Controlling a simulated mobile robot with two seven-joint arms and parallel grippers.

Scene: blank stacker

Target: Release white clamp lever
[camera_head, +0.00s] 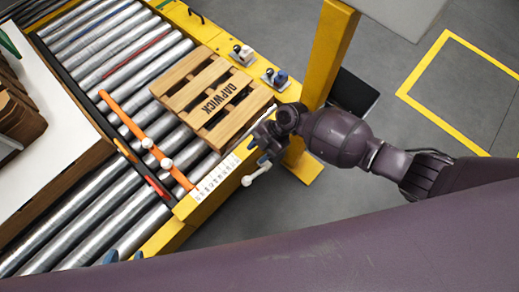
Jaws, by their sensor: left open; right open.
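A white lever with a rounded end (257,174) sticks out beside the yellow frame's right edge, just below my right gripper (258,152). My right gripper is open, with its blue-tipped fingers close to the lever. I cannot tell whether they touch it, and the lever's upper end and mount are hidden behind the gripper. My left gripper (124,256) shows only as two blue fingertips, apart, at the bottom left over the rollers. It is open, and the rest is hidden behind my arm.
A wooden pallet marked DAPWICK (216,97) lies on the roller conveyor (92,228). An orange bar (125,118) with white knobs crosses the rollers. Two small devices (243,55) (275,79) sit on the yellow frame near a yellow post (329,50). A white-topped stack stands left.

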